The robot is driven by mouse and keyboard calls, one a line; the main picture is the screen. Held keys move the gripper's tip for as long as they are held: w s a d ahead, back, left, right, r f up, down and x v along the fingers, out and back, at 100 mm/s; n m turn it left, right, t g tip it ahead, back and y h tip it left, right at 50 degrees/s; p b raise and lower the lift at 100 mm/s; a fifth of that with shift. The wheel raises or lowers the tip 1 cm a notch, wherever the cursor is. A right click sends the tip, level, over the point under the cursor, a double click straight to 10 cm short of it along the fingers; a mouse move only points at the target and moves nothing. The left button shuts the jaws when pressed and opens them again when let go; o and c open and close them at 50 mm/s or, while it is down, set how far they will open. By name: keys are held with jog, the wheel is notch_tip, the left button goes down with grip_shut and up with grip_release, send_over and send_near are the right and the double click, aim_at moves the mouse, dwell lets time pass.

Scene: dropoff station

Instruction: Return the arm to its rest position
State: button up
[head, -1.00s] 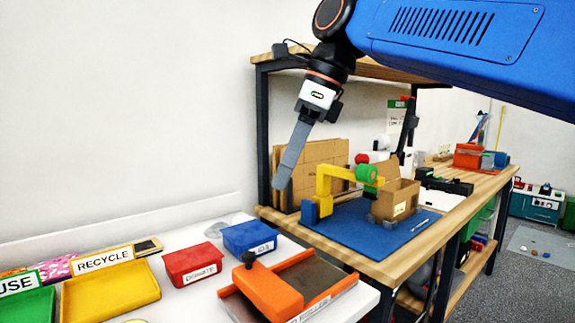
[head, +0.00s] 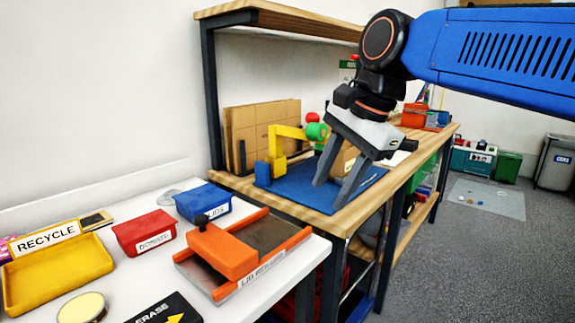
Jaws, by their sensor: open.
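My gripper (head: 333,195) hangs from my blue arm right of centre in the head view. Its two grey fingers point down and slightly left, with a gap between them and nothing held. It appears in front of the wooden workbench (head: 300,193) and hides part of the blue mat (head: 290,192) and a cardboard box (head: 345,160) on it. I cannot tell its exact distance from the bench.
A white table (head: 155,275) at lower left holds a yellow RECYCLE tray (head: 60,272), a red bin (head: 143,232), a blue bin (head: 203,202) and an orange-railed station (head: 222,250). A yellow tool arm (head: 278,140) stands on the mat.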

jog(key=s+d+f+n+t+h, duration=0.1)
jog(key=s+d+f+n, duration=0.4)
jog(key=d+f, duration=0.5)
jog(key=s+d+f+n+t+h, duration=0.1)
jog(key=s+d+f+n+h, duration=0.1)
jog(key=s+d+f+n, duration=0.4)
jog(key=s+d+f, duration=0.1)
jog(key=d+f, duration=0.4)
jog(key=f, duration=0.5)
jog(key=shift+s+t+h, duration=0.3)
jog(key=shift+s, duration=0.1)
jog(key=shift+c, duration=0.4)
